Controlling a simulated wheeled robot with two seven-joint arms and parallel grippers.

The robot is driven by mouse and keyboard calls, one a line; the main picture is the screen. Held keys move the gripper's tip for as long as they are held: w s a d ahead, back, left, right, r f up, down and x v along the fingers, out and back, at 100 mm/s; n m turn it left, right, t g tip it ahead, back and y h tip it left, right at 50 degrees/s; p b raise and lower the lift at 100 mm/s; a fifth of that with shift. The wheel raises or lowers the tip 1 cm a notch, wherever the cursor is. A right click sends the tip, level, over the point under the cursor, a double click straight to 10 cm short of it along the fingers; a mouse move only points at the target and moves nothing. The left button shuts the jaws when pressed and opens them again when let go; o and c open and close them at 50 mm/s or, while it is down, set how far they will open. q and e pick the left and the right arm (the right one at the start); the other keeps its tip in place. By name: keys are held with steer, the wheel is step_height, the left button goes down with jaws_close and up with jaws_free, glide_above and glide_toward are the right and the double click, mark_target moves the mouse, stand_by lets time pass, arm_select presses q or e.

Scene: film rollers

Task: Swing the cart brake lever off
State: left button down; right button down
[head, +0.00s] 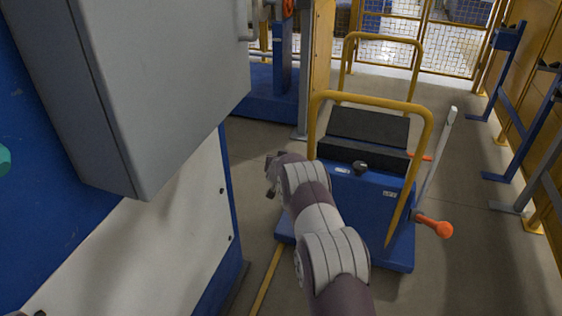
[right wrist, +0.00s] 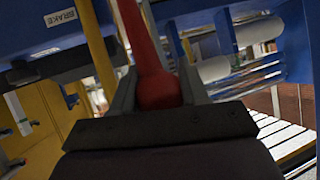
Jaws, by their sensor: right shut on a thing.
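The blue cart (head: 370,205) with yellow tube handles stands in the middle of the head view. My right arm reaches up from the bottom, and its gripper (head: 271,178) is at the cart's left side. In the right wrist view the right gripper (right wrist: 157,88) is shut on a red lever (right wrist: 140,40), with its rounded end between the fingers. A BRAKE label (right wrist: 60,18) shows on the blue panel beside the lever. In the head view the held lever cannot be made out. My left gripper is in neither view.
A grey cabinet (head: 170,80) on a blue and white machine fills the left, close to my arm. An orange-ended lever (head: 436,226) sticks out at the cart's right. Blue stands (head: 505,90) line the right wall. Floor between cart and wall is clear.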

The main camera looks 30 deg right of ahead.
steer(key=shift+f, duration=0.1)
steer(key=c, duration=0.6)
jaws_free()
steer(key=shift+f, duration=0.1)
steer(key=shift+w, duration=0.1)
steer(key=shift+p+v, duration=0.65)
steer(key=shift+v, duration=5.7)
